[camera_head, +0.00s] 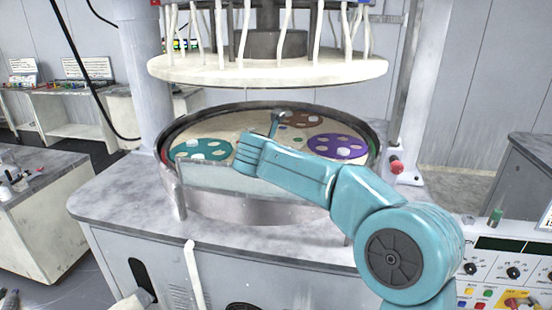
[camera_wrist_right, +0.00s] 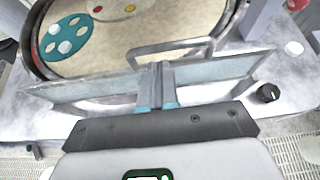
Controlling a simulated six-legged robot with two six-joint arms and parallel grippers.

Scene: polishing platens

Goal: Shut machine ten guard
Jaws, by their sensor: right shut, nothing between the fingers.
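The machine's guard is a translucent panel (camera_head: 215,178) standing at the front of the round polishing table. In the right wrist view its panel (camera_wrist_right: 75,90) spans the picture, with a grey bar handle (camera_wrist_right: 178,47) at its upper edge. My right gripper (camera_wrist_right: 156,68) is shut and empty, with its fingertips at the panel's upper edge, close to the handle; I cannot tell whether they touch. In the head view my teal right arm covers part of the guard, and its fingertips are hard to make out. My left gripper is not in view.
The round table (camera_head: 250,207) holds teal, purple (camera_head: 336,146) and brown carrier discs. An upper plate (camera_head: 270,69) with white hoses hangs above. A red knob (camera_head: 396,167) is right of the table. A control panel (camera_head: 505,270) stands at lower right. A bench is at left.

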